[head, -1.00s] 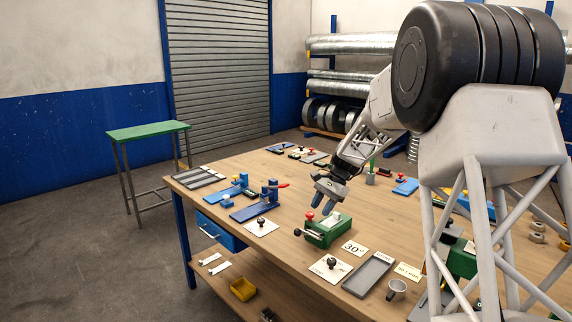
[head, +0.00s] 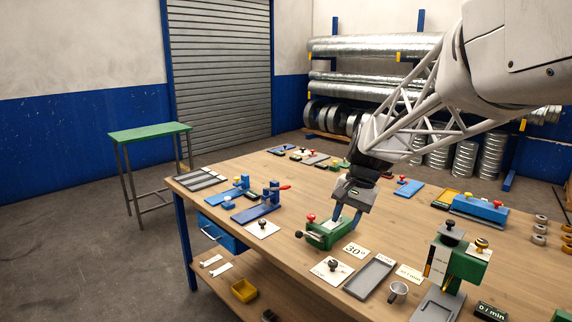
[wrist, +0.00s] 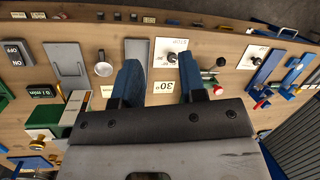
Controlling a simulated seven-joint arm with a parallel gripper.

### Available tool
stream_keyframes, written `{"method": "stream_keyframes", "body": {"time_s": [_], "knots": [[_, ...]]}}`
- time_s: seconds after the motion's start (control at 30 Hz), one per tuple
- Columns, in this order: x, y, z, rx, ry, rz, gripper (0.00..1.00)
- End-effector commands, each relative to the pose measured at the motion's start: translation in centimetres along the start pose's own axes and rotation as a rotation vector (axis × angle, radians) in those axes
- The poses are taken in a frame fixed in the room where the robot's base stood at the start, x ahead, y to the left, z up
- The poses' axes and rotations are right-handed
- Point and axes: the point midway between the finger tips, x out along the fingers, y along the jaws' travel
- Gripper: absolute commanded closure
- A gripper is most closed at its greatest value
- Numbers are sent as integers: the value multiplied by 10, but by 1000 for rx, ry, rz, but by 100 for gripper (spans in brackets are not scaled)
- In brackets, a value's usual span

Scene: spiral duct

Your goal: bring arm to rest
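My gripper (head: 345,218) hangs over the wooden workbench (head: 290,192), its blue fingers pointing down. In the wrist view my gripper (wrist: 160,72) has its fingers spread wide with nothing held between them. In the head view it is in front of or above the green fixture with a red knob (head: 322,235); I cannot tell the exact gap. In the wrist view the card marked 30° (wrist: 163,87) shows between the fingers, and the red knob (wrist: 221,62) lies just right of the right finger.
A grey tray (head: 370,277), a metal cup (head: 398,291) and a green stand with dark knob (head: 455,262) are right of the gripper. Blue clamp fixtures (head: 262,207) stand to the left. A green-topped side table (head: 150,132) is apart from the bench.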

Motion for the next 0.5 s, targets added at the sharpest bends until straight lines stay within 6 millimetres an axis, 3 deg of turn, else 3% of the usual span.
{"method": "stream_keyframes", "body": {"time_s": [0.5], "knots": [[-9,63,102,-167,131,62,62]]}}
